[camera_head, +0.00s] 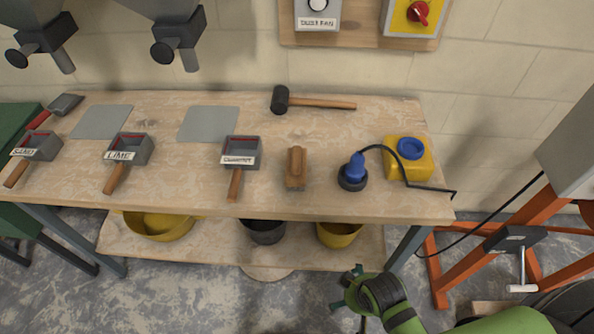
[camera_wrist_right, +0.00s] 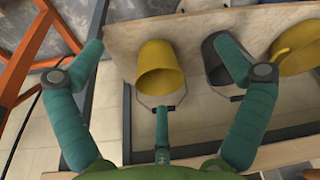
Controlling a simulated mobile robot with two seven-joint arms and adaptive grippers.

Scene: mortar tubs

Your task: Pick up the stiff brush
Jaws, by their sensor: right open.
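The stiff brush, which I take to be the brown wooden block with a rounded handle (camera_head: 296,168), lies on the workbench (camera_head: 330,207) near its front edge. It is between the grey scoop and the blue-topped tool. My right gripper (camera_head: 348,289) is in front of the bench, below its top, apart from the brush. In the right wrist view, my right gripper (camera_wrist_right: 160,65) has its green fingers spread wide with nothing between them; the brush does not show there. My left gripper is not in view.
Labelled scoops (camera_head: 128,150), a mallet (camera_head: 310,102) and a blue tool (camera_head: 353,172) with a black cable to a yellow box (camera_head: 408,158) are on the bench. A yellow bucket (camera_wrist_right: 158,70) and other buckets stand on the lower shelf. An orange frame (camera_head: 465,265) stands right.

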